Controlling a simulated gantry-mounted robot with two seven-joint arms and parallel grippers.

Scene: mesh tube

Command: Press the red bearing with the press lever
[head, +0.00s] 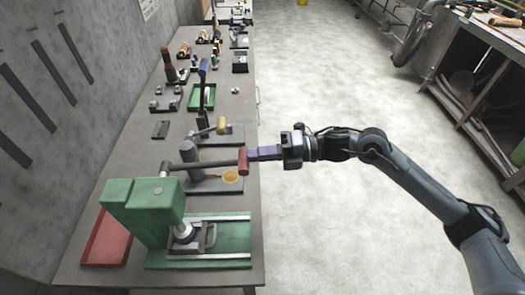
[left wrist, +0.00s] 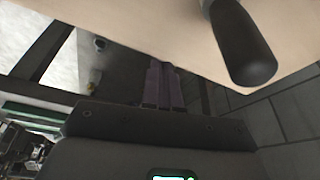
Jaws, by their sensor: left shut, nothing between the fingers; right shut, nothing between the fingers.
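A green press (head: 145,210) stands at the near end of the table. Its dark lever (head: 205,165) reaches to the right and ends in a red grip (head: 244,162). My right gripper (head: 250,154) is shut and empty, its purple fingers at the red grip; I cannot tell whether they touch it. The press ram (head: 184,231) points down over the green base (head: 225,232). I cannot make out a red bearing; it may be hidden under the ram. My left gripper (left wrist: 165,68) is shut and empty in the left wrist view and does not show in the head view.
A red tray (head: 106,240) lies left of the press. A second lever device with a yellow knob (head: 222,125), a green tray (head: 202,97) and several small tools stand farther back on the table (head: 125,150).

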